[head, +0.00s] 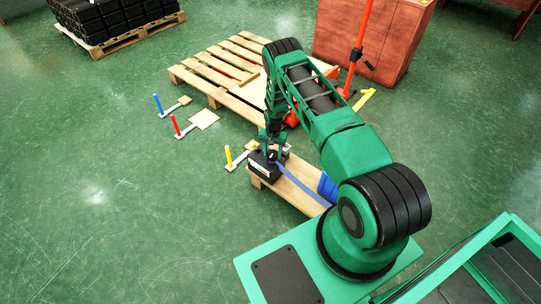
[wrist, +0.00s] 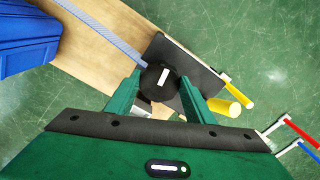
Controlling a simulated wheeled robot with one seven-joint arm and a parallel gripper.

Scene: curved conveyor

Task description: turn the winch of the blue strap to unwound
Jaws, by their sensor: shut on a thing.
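The blue strap (wrist: 104,32) runs along a wooden board from the winch toward a blue block; it also shows in the head view (head: 305,188). The winch has a round black knob (wrist: 163,72) with a white mark, on a dark plate (wrist: 178,52). In the head view the black winch box (head: 263,168) sits at the board's far end, partly hidden by my gripper (head: 273,146). In the wrist view my gripper (wrist: 160,83) has one finger on each side of the knob and is shut on it. The knob's lower edge is hard to make out.
The blue block (wrist: 25,38) lies on the wooden board (wrist: 85,60), partly behind my arm in the head view. A pallet (head: 222,70) and red cabinet (head: 370,35) are behind.

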